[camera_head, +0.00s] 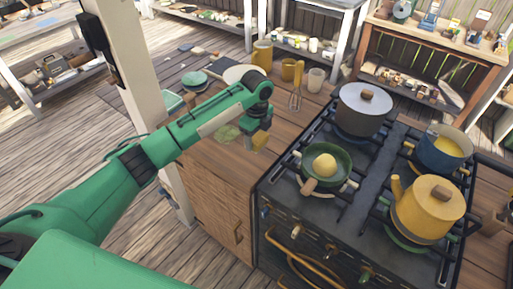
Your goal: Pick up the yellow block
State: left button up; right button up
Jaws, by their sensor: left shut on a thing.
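A small yellow block (259,143) is at the fingertips of my left gripper (256,137), over the wooden counter (222,160) left of the stove. The left gripper points down and is shut on the block. The picture is too small to tell whether the block touches the counter. My green left arm comes in from the left and reaches across the counter. My right gripper is not in view.
A black stove (330,212) stands to the right with a grey pot (362,110), a green pan (325,166), a blue pot (444,147) and a yellow kettle (428,207). Mugs (262,55) and a whisk (296,92) stand behind the gripper. A white post (134,75) rises at left.

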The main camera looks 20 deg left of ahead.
aim_at(257, 135)
pick_arm(q)
notch_tip(257, 135, up, 14)
jog(key=b, duration=0.2)
jog(key=shift+r, duration=0.25)
